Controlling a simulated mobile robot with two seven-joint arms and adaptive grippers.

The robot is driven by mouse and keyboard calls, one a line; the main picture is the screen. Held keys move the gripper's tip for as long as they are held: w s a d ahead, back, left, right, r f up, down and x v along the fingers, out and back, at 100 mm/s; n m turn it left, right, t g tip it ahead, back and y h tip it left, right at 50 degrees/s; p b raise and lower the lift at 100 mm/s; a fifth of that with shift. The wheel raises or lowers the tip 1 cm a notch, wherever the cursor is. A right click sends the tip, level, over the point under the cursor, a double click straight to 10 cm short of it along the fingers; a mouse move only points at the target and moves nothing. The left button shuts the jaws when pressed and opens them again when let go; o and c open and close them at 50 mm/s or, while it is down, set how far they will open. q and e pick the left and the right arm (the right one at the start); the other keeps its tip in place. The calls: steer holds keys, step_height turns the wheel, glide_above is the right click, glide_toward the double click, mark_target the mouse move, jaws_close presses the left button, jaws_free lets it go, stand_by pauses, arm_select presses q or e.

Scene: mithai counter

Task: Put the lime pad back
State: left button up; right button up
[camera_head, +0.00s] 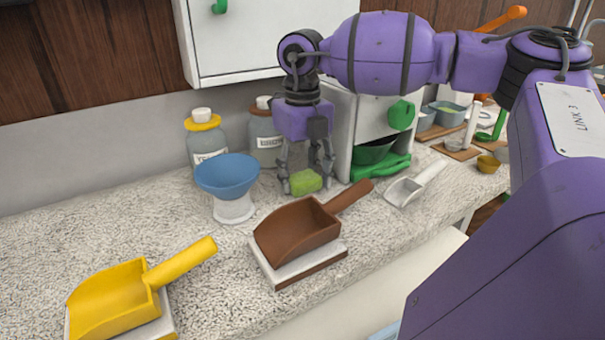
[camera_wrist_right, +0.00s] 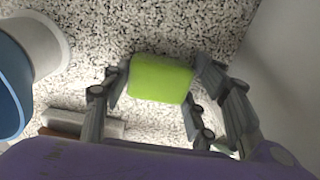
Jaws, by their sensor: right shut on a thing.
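The lime pad (camera_head: 306,182) is a small yellow-green block at the speckled counter, between the blue bowl and the white cabinet with the green knob. My right gripper (camera_head: 305,184) points down over it and is shut on it, with fingers on both sides. In the right wrist view the lime pad (camera_wrist_right: 160,78) sits between the fingertips of my right gripper (camera_wrist_right: 158,80). I cannot tell whether the pad touches the counter or is slightly above it. My left gripper is not in view.
The blue bowl (camera_head: 227,173) on a white stand is left of the gripper. A brown scoop (camera_head: 297,230) lies in front, a yellow scoop (camera_head: 108,300) front left, a white scoop (camera_head: 403,191) at right. Two jars (camera_head: 206,143) stand behind.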

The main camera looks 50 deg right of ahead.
mark_target(302, 175)
steer(key=o, duration=1.2)
arm_select(q)
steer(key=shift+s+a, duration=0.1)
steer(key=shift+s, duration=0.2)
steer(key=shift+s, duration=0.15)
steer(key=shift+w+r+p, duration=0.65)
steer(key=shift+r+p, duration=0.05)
steer(key=shift+p, duration=0.15)
arm_select(e)
step_height(302, 175, up, 12)
steer(key=shift+r, duration=0.15)
